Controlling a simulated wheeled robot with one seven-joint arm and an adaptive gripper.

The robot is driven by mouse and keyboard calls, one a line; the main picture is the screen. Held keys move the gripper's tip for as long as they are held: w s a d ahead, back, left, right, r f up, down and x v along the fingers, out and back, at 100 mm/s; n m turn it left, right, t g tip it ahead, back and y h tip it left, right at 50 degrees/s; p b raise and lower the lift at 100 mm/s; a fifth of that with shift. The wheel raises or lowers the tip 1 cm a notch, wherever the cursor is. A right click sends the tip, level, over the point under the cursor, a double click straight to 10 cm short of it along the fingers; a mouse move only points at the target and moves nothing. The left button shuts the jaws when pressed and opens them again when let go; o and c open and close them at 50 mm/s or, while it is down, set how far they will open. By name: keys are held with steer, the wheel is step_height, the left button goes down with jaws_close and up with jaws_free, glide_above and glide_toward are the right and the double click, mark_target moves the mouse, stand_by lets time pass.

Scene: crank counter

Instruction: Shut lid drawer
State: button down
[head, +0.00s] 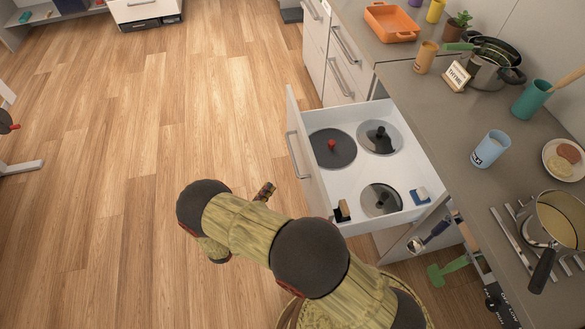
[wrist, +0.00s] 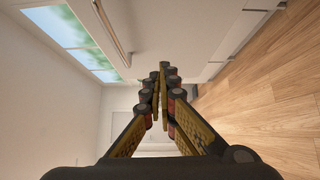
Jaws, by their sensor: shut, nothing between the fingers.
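The lid drawer (head: 350,182) stands pulled out from the counter in the head view. Its white front (head: 311,170) with a bar handle (head: 298,156) faces left. Inside lie a dark lid with a red knob (head: 325,158) and two glass lids with black knobs, one at the back (head: 368,146) and one nearer (head: 372,210). My gripper (head: 266,191) is partly hidden behind my arm, left of the drawer front and apparently apart from it. In the wrist view my gripper (wrist: 163,72) is shut and empty, with a pale panel and a bar handle (wrist: 111,27) beyond it.
A small blue-and-white item (head: 420,196) and a dark block (head: 342,211) are in the drawer's near end. The counter (head: 440,120) above holds pots, a cup and a plate. Utensils hang at the near cabinet side. Wooden floor (head: 150,120) left of the drawer is clear.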

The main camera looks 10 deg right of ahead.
steer(key=b, duration=0.2)
glide_toward(300, 158)
steer(key=w, duration=0.3)
steer(key=shift+s+d+r+b, duration=0.1)
steer(key=shift+d+r+b, duration=0.1)
steer(key=shift+d, duration=0.3)
steer(key=shift+d+r+b, duration=0.1)
steer(key=shift+d+b, duration=0.15)
steer(key=shift+d, duration=0.25)
steer(key=shift+s+d+r+b, duration=0.1)
steer(key=shift+d+b, duration=0.1)
steer(key=shift+d, duration=0.35)
